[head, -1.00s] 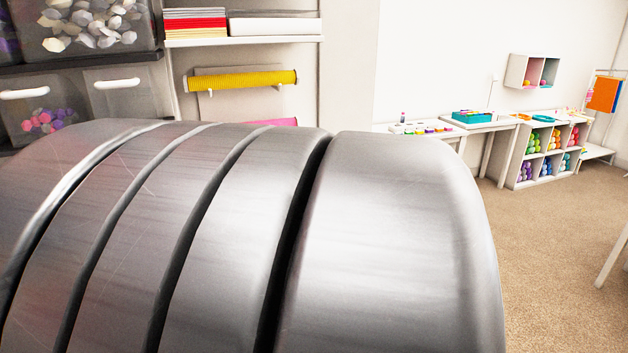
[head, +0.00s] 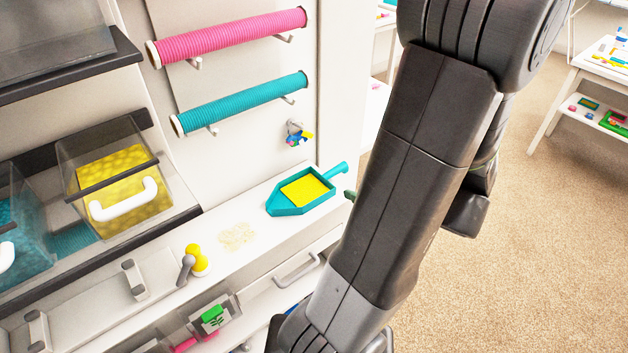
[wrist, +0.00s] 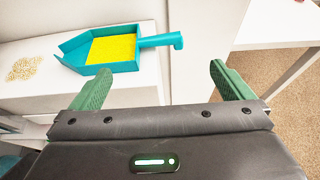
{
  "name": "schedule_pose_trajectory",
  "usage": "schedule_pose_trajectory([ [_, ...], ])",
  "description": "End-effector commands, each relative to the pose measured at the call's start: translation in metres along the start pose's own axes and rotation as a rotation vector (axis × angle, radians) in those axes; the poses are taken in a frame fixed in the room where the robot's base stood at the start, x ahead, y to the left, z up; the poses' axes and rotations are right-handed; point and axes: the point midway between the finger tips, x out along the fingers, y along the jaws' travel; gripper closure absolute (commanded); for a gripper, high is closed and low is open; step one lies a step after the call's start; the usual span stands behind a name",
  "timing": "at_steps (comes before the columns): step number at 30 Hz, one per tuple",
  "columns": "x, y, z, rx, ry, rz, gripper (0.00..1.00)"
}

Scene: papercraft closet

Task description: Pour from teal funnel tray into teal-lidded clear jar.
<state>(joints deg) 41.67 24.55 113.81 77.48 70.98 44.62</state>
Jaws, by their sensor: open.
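The teal funnel tray (head: 287,208) lies on the white counter and holds a bed of yellow grains. Its handle points right, toward the counter's end. It also shows in the wrist view (wrist: 77,61), ahead of my gripper, with its spout end to the left. My gripper (wrist: 160,85) is open and empty, its two green fingers apart and short of the tray, with the handle beyond the gap between them. In the head view my arm hides most of the gripper. I cannot make out a teal-lidded clear jar in either view.
A patch of loose pale grains (head: 238,236) lies left of the tray. Pink (head: 230,35) and teal (head: 243,102) rolls hang on the wall behind. A clear bin with yellow contents (head: 122,182) stands left. A yellow knobbed item (head: 199,260) sits on the counter. Carpet is open at right.

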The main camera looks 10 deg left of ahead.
Motion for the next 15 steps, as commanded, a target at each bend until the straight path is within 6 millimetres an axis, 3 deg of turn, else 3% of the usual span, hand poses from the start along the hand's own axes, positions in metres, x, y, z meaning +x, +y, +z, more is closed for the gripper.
schedule_pose_trajectory([
  [9,0.053,0.002,0.0,-0.001,0.003,0.007,0.0],
  [15,0.07,0.002,-0.001,-0.001,0.003,0.004,0.0],
])
